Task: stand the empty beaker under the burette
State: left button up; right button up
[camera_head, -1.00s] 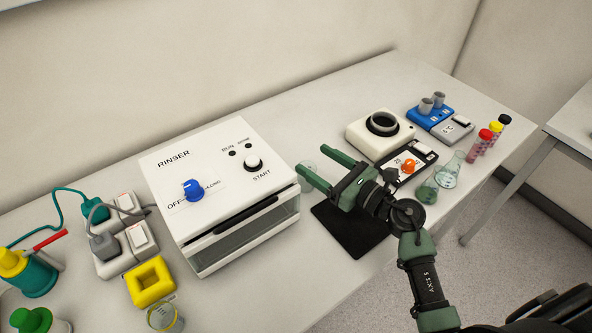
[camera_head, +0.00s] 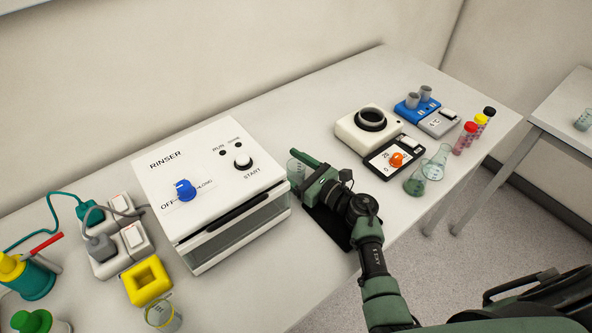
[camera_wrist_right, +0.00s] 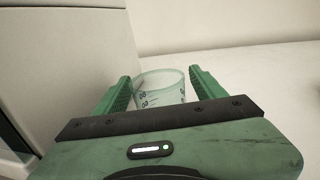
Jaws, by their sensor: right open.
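A clear glass beaker (camera_head: 296,171) with markings stands on the bench just right of the rinser, partly hidden by my right gripper. In the right wrist view the beaker (camera_wrist_right: 160,88) is upright between the two green fingers, with a gap visible beside it. My right gripper (camera_head: 304,173) is open, its fingers reaching toward the beaker from the right. A second clear glass vessel (camera_head: 160,314) stands at the bottom left, in front of a yellow block. I cannot see a burette. My left gripper is out of view.
The white rinser (camera_head: 210,190) stands close left of the gripper. A dark mat (camera_head: 327,225) lies under the right arm. A round-topped white device (camera_head: 368,128), a flask (camera_head: 415,184), another glass vessel (camera_head: 437,163) and capped vials (camera_head: 466,137) stand right.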

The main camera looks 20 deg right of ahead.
jog(key=shift+w+a, duration=0.1)
jog(key=shift+w, duration=0.05)
grip_shut()
